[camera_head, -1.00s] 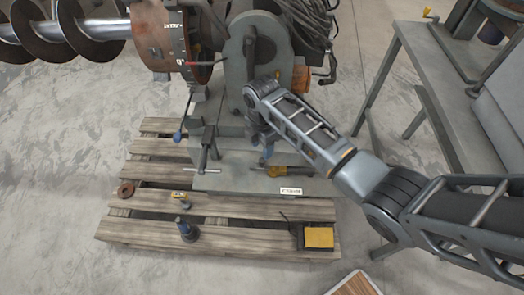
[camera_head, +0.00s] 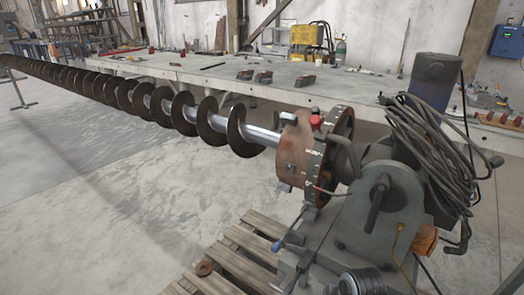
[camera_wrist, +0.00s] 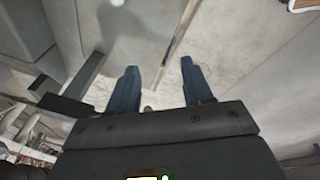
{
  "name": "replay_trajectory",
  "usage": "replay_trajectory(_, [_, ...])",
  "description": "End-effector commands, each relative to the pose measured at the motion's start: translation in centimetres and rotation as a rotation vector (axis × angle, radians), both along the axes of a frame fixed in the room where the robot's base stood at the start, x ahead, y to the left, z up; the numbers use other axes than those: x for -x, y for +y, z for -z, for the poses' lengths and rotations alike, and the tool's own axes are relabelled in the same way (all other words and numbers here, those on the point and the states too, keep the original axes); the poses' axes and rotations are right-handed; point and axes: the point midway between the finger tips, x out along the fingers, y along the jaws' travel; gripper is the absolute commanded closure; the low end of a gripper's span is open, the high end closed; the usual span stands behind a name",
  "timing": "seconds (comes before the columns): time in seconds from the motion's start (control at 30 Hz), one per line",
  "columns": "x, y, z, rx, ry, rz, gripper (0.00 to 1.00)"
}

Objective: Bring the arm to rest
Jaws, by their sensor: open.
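My gripper (camera_wrist: 159,64) shows in the wrist view with its two dark fingers apart and nothing between them. Pale floor and blurred surfaces lie beyond the fingers. My gripper is not visible in the head view. The grey positioner (camera_head: 378,205) stands at the right in the head view, with a rusty round chuck (camera_head: 300,150) holding the long auger (camera_head: 160,103), which runs off to the left.
A wooden pallet (camera_head: 240,250) lies under the positioner, with a small rusty ring (camera_head: 204,268) on it. Black cables (camera_head: 430,140) hang on the positioner. A long grey workbench (camera_head: 300,82) with tools stands behind the auger. The floor at left is clear.

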Motion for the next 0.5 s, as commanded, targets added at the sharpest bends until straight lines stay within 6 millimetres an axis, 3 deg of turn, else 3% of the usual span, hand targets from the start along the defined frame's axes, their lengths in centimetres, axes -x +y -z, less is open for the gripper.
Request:
replay_trajectory(0.03, [1.4, 2.0, 0.5, -0.045, -0.029, 0.046, 0.49])
replay_trajectory(0.2, [4.8, 6.3, 0.9, -0.176, -0.129, 0.23, 0.49])
replay_trajectory(0.33, [8.2, 8.4, 0.6, -0.276, -0.198, 0.386, 0.49])
replay_trajectory(0.5, [13.2, 9.4, -0.7, -0.394, -0.28, 0.596, 0.49])
